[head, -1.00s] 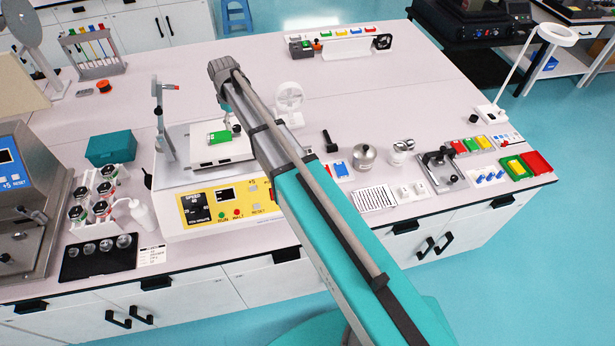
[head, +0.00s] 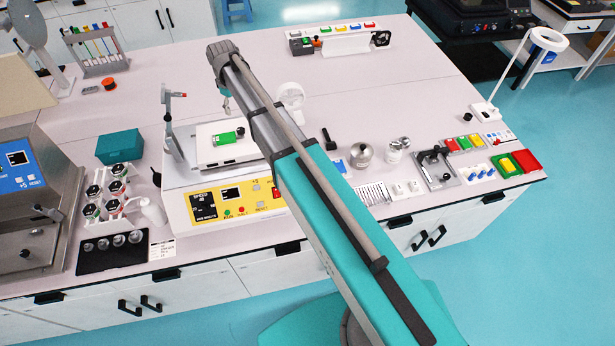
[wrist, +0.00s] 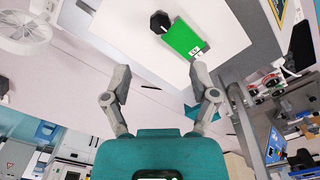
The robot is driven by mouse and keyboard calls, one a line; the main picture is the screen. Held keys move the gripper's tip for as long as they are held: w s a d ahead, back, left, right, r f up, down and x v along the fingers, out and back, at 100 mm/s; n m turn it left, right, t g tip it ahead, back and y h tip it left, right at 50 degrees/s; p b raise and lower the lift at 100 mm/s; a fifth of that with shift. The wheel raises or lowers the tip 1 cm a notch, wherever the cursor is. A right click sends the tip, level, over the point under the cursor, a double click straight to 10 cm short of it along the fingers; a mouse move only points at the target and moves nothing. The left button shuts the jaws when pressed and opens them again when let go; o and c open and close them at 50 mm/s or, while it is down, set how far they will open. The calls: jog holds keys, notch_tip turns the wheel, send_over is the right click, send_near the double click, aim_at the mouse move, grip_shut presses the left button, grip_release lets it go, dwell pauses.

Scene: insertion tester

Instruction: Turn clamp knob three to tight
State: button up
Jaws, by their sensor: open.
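My gripper (wrist: 160,82) is open and empty in the wrist view, its two fingers spread apart. Beyond it are a black knob (wrist: 160,22) and a green block (wrist: 183,39) on a white plate (wrist: 225,35). Both are apart from the fingers. In the head view, the black knob (head: 240,131) sits beside the green block (head: 224,138) on the tester with the yellow panel (head: 228,200). The gripper (head: 226,103) hangs behind them, partly hidden by my arm. No number for the knob is readable.
A grey post (head: 170,125) stands at the tester's left side. A white fan (head: 291,96) stands right of my arm. A teal box (head: 119,146) and sample cups (head: 115,187) are to the left. The bench behind the tester is mostly clear.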

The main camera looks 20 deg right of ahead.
jog(key=s+d+f+m+b, duration=0.2)
jog(key=s+d+f+b, duration=0.3)
jog(key=s, duration=0.3)
jog(key=s+d+f+m+b, duration=0.3)
jog(key=s+d+f+b, duration=0.2)
jog(key=s, duration=0.3)
jog(key=s+d+f+m+b, duration=0.3)
jog(key=s+d+f+b, duration=0.2)
jog(key=s+d, duration=0.2)
jog(key=shift+s+d+b, duration=0.15)
jog(key=shift+s+b, duration=0.2)
jog(key=shift+s, duration=0.65)
dwell(0.4)
jog(key=shift+s+d+f+m, duration=0.1)
jog(key=shift+s+f+m, duration=0.15)
jog(key=shift+s+m, duration=0.1)
